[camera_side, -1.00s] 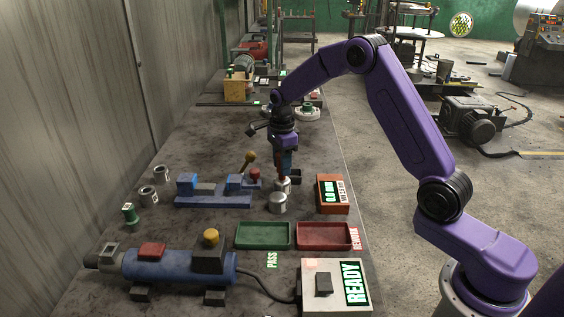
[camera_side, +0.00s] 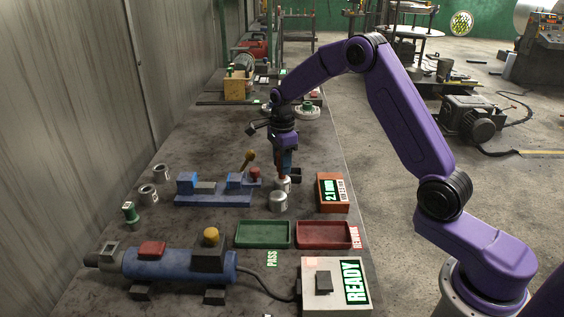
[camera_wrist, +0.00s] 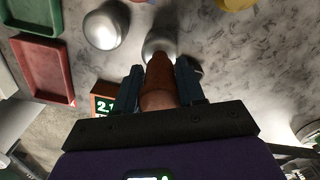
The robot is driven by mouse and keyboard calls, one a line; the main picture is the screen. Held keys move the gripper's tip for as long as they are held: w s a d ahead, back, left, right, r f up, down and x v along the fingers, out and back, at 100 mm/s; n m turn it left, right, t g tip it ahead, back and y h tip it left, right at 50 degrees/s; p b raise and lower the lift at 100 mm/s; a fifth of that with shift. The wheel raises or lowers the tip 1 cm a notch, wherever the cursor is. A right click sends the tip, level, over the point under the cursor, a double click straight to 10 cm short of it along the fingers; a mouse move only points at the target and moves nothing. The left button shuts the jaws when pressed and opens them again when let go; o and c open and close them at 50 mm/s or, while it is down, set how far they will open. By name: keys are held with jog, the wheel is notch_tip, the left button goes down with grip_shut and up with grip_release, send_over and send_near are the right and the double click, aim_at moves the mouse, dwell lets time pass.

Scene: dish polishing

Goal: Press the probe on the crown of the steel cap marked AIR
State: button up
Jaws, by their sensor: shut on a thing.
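My gripper (camera_side: 286,170) is shut on a reddish-brown probe (camera_wrist: 158,88), which points down between the blue fingers in the wrist view. The probe's tip meets the top of a steel cap (camera_wrist: 160,42), which also shows in the side view (camera_side: 284,187). A second steel cap (camera_side: 279,203) stands just in front of it and is clear of the probe; the wrist view shows it too (camera_wrist: 105,26). I cannot read a marking on either cap. An orange gauge box (camera_side: 333,205) right of the caps reads 2.1 mm.
A green tray (camera_side: 263,246) and a red tray (camera_side: 324,247) lie in front of the caps. A blue fixture with a lever (camera_side: 212,200) is left. A box reading READY (camera_side: 322,290) and a blue motor unit (camera_side: 175,267) stand at the front.

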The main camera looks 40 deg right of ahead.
jog(key=shift+r, duration=3.05)
